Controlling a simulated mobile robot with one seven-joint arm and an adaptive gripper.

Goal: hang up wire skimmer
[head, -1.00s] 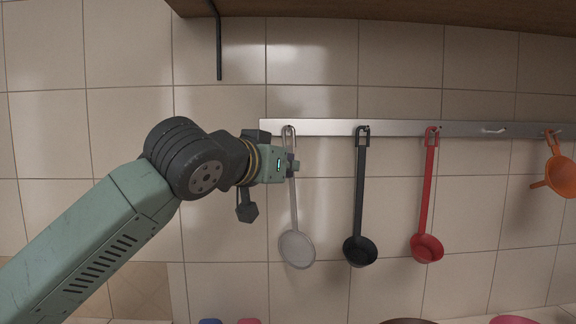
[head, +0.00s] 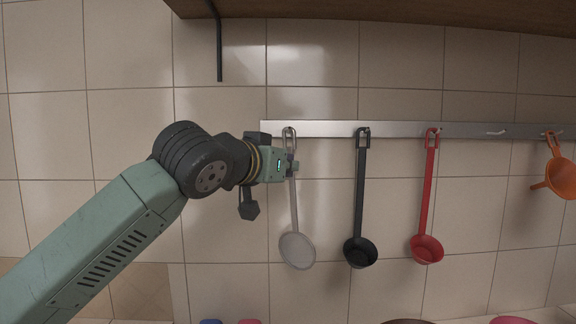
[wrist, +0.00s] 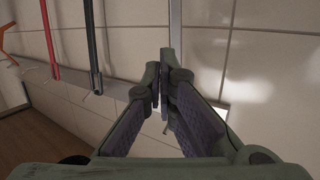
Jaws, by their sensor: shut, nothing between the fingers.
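The wire skimmer (head: 297,250), grey with a round flat head and a long handle, hangs head down from the left end of the metal rail (head: 400,129). Its top loop is at the leftmost hook. My gripper (head: 294,167) is in front of the upper handle, just below the rail, and covers part of it. In the wrist view my gripper (wrist: 162,75) has its fingers together with nothing held between them. I cannot make out the skimmer clearly there. Whether the fingers touch the handle cannot be told.
A black ladle (head: 359,250) and a red ladle (head: 427,248) hang to the right. One hook (head: 495,132) is bare, and an orange funnel-like strainer (head: 560,178) hangs at the far right. A wooden shelf (head: 400,12) with a bracket (head: 218,45) is above.

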